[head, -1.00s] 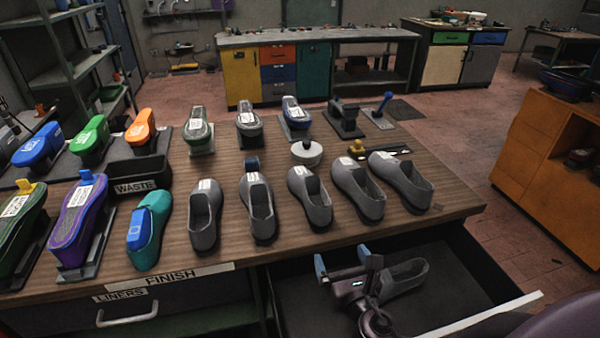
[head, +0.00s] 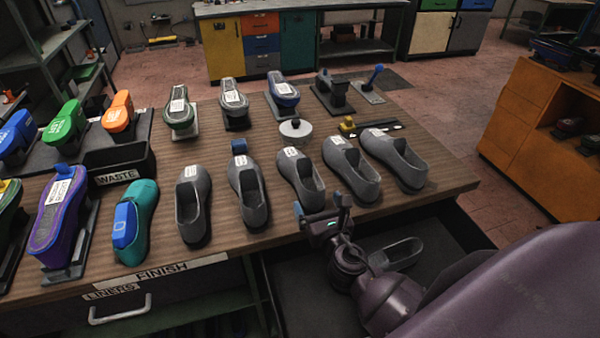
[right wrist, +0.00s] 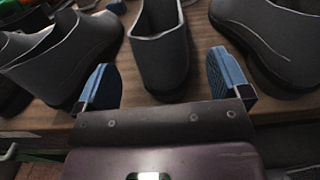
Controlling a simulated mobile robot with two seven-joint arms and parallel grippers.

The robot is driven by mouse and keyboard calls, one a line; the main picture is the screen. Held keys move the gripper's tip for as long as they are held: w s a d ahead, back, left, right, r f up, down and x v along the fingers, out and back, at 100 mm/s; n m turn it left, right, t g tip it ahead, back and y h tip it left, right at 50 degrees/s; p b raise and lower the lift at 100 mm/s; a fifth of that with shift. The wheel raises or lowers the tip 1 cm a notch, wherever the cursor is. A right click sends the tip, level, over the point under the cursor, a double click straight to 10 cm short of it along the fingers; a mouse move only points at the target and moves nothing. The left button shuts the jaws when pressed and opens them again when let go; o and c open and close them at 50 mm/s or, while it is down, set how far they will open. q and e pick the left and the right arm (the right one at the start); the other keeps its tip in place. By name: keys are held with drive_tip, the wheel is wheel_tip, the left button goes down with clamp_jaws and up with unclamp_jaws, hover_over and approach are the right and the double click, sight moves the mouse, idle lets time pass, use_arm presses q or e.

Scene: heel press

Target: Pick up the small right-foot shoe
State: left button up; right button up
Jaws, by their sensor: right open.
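Several grey shoes with white labels stand in a row on the wooden bench; the label text is too small to read, so I cannot tell which is the small right-foot one. The middle shoe of the row (head: 302,180) is just beyond my right gripper (head: 321,204). In the right wrist view, a grey shoe (right wrist: 160,58) stands ahead between the two blue fingertips, which are apart, open and empty. Other shoes flank it at left (right wrist: 68,58) and right (right wrist: 268,42). Another grey shoe (head: 396,254) lies in the open drawer. My left gripper is not in view.
The open drawer (head: 440,285) sits below the bench front (head: 105,282). A teal shoe with a blue piece (head: 134,225) and a purple shoe form (head: 60,215) stand at left. The waste bin (head: 120,165) and a round white-grey pot (head: 295,133) are behind the row.

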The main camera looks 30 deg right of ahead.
sight(313, 190)
drive_tip(key=shift+x, duration=2.35)
drive_tip(key=shift+r, duration=0.1)
drive_tip(key=c, duration=1.2)
drive_tip(key=shift+r+p, duration=0.15)
drive_tip(key=shift+p, duration=0.15)
